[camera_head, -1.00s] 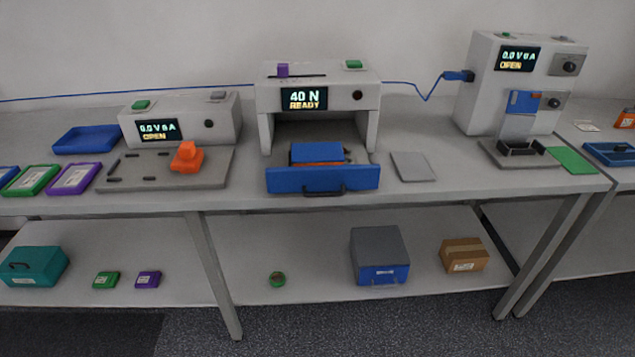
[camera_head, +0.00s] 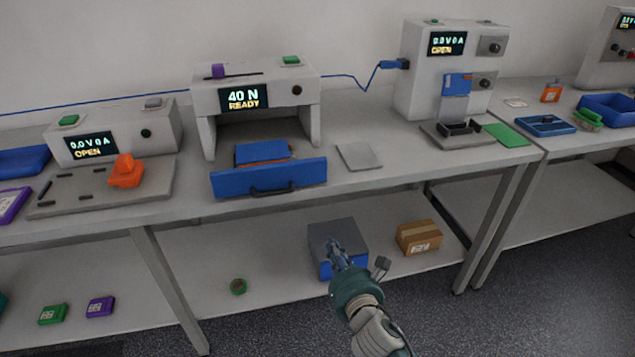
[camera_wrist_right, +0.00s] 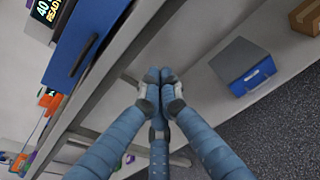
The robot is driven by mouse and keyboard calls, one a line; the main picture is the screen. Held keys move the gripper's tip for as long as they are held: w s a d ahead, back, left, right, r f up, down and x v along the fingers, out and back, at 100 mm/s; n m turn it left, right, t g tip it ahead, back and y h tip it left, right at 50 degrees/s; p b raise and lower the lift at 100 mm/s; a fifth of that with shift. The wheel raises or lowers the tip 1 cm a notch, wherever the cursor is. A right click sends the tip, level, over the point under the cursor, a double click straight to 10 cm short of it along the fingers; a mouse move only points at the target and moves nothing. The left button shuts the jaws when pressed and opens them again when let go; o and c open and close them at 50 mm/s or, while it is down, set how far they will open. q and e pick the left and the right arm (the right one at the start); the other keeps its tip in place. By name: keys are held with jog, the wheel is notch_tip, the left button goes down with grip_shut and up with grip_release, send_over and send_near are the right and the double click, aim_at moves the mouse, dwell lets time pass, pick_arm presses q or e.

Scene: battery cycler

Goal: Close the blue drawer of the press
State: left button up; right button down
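The press (camera_head: 257,84) stands on the bench with its screen reading "40 N READY". Its blue drawer (camera_head: 300,174) is pulled out at the front, with a dark handle on its face. A blue block (camera_head: 262,151) with an orange part lies in the drawer. In the head view my right gripper (camera_head: 335,246) is low and right of the drawer, in front of the lower shelf and touching nothing I can see. In the right wrist view its fingers (camera_wrist_right: 160,76) are together and empty, with the drawer front (camera_wrist_right: 84,40) at upper left. My left gripper is not in view.
A grey plate (camera_head: 358,157) lies right of the drawer. An orange part (camera_head: 126,171) sits on a fixture plate at left. Below the bench edge, a grey and blue box (camera_head: 330,235) and a cardboard box (camera_head: 419,237) stand on the lower shelf.

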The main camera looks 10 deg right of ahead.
notch_tip(320, 180, up, 10)
jog(key=n+t, duration=0.2)
jog(key=n, duration=0.2)
send_near(315, 174)
jog(key=w, duration=0.7)
jog(key=shift+f+p, duration=0.1)
jog(key=shift+p, duration=0.2)
jog(key=shift+w, duration=0.1)
